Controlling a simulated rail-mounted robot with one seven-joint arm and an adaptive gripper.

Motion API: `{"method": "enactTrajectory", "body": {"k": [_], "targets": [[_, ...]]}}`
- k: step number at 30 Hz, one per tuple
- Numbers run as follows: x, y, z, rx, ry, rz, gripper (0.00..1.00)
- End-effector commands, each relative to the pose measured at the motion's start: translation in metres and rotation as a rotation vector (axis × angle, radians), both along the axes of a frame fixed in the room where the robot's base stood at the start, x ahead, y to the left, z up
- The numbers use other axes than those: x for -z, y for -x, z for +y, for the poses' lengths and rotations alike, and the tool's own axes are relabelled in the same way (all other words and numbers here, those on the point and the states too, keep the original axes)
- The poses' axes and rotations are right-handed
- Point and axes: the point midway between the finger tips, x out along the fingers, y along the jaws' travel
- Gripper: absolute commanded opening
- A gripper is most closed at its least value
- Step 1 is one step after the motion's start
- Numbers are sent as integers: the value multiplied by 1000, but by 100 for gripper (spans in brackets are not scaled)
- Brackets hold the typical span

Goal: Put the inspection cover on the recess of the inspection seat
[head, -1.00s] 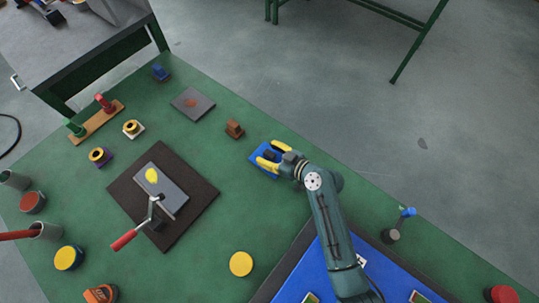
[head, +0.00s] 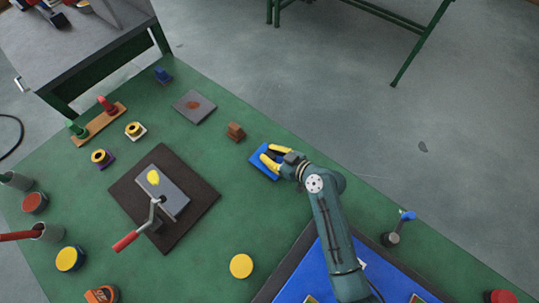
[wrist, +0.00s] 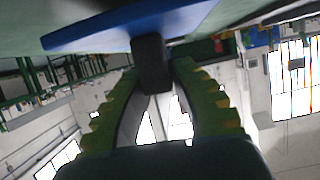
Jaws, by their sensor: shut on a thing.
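A flat blue plate (head: 262,167), which looks like the inspection cover, is at the table's far edge, right of centre. My gripper (head: 271,155) is over it, with yellow fingers shut on its black knob. In the wrist view the black knob (wrist: 151,65) stands between the fingertips, under the blue plate (wrist: 130,32). I cannot tell whether the plate still touches the table. A grey square plate with a reddish-brown patch (head: 194,106) lies at the far left; it may be the inspection seat, but I cannot make out a recess.
A small brown block (head: 235,131) stands between the blue plate and the grey plate. A dark board (head: 190,222) with a grey block and red-handled crank is at left centre. A yellow disc (head: 241,266) lies nearer.

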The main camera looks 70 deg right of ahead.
Motion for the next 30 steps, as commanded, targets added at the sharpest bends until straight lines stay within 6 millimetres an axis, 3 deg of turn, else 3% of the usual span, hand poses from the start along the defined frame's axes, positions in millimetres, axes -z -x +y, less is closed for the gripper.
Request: {"method": "enactTrajectory", "body": {"k": [1,3,9,21,26,30], "targets": [[-21,-1,-1,0,9,-5,0],[-39,-1,-1,0,7,-5,0],[-77,-1,-1,0,6,-4,0],[-85,-2,1,-3,4,-3,0],[-83,-28,32,-65,0,0,0],[-79,-63,89,-168,-4,6,0]]}}
